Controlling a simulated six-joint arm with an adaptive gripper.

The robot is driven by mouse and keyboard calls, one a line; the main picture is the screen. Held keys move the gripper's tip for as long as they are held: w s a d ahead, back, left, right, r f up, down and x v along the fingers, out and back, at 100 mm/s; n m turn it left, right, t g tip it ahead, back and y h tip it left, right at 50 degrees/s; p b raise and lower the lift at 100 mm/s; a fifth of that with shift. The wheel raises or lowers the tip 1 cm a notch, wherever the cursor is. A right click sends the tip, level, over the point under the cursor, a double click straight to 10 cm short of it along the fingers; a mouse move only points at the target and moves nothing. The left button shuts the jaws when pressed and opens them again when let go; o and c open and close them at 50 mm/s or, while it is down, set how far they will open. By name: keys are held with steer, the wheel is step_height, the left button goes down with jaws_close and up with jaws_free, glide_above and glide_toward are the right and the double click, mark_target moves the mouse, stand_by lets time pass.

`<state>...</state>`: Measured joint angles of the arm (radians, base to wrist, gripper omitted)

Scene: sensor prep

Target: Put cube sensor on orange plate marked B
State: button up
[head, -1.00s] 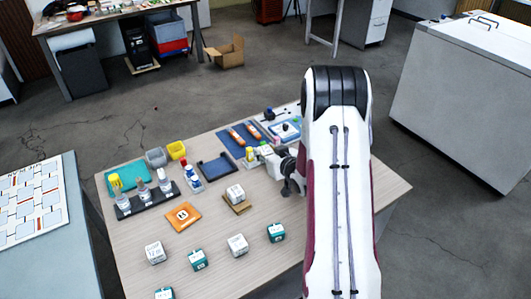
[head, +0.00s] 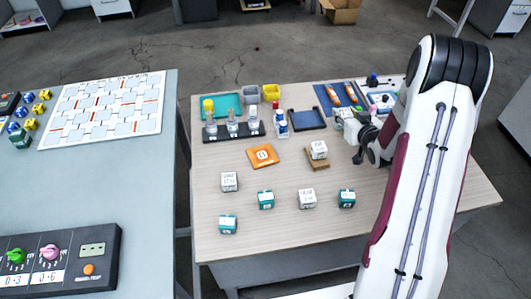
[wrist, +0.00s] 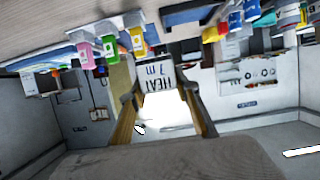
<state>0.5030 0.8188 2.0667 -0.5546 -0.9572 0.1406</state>
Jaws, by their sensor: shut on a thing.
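The orange plate (head: 263,156) lies flat and bare on the wooden table in the head view, with a pale mark on it. My gripper (wrist: 160,92) is shut on a white block with dark lettering (wrist: 158,72), which shows between its two fingers in the wrist view. In the head view my gripper (head: 352,130) is above the right part of the table, to the right of the orange plate and apart from it. My wrist and the clutter there partly hide the held block, and I cannot tell its full shape.
A white cube (head: 319,149) sits on a tan plate (head: 317,165) between my gripper and the orange plate. Several white and teal cubes (head: 307,199) stand nearer the front. A dark rack (head: 233,131) with bottles stands behind the orange plate; a blue tray (head: 307,118) lies farther right.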

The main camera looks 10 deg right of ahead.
steer(key=s+a+n+g+y, duration=0.1)
steer(key=a+n+y, duration=0.3)
steer(key=a, duration=0.9)
steer(key=a+n+g+y, duration=0.3)
steer(key=a+n+y, duration=0.2)
steer(key=a, duration=0.9)
steer(key=shift+s+a+r+y, duration=0.25)
steer(key=shift+s+r+y, duration=0.05)
steer(key=shift+s+r, duration=0.1)
glide_above(263, 155)
steer(key=shift+f, duration=3.15)
steer(key=shift+f, duration=1.85)
steer(key=shift+f, duration=0.15)
